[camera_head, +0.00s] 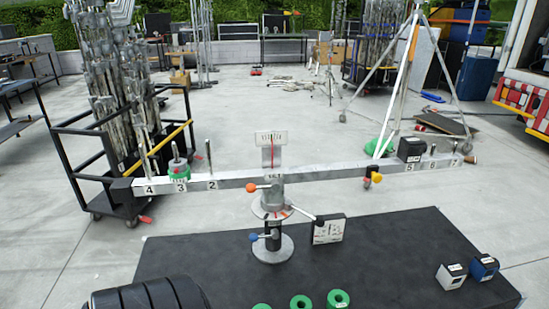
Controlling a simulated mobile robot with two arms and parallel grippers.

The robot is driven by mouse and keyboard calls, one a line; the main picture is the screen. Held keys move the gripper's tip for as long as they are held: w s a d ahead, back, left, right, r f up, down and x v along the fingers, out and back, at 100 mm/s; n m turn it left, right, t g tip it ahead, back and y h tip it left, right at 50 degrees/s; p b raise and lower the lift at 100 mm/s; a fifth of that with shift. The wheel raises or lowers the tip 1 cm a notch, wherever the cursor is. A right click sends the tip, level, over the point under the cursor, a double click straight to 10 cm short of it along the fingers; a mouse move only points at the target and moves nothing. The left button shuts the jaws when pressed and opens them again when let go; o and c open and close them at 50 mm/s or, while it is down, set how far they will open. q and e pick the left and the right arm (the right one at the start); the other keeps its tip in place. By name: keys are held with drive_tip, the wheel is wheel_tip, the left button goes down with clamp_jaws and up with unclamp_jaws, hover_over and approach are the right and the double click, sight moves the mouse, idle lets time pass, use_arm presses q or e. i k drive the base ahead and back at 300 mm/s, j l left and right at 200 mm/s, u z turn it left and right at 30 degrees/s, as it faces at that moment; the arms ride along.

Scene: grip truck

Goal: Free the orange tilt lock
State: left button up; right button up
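The orange tilt lock (252,187) is a round orange knob on a short lever. It sticks out to the left from the pivot head (272,200) of a balance stand, just under the beam. The long pale beam (330,173) carries numbered pegs, and its right end appears higher than its left. A dial with a red needle (271,138) stands above the pivot. A blue-knobbed lever (252,237) sits lower on the column, and a black-knobbed lever (319,221) points right. Neither of my grippers is in view, and nothing touches the orange knob.
A green ring weight (180,170) sits at peg 3 and a black block (411,149) near 5. The dark table (380,265) holds green rings (338,299), a white block (451,276), a blue block (484,267) and a small panel (329,229). A dark ribbed object (148,294) is cut off lower left.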

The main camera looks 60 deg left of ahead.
sight(274, 184)
drive_tip(key=u, duration=1.6)
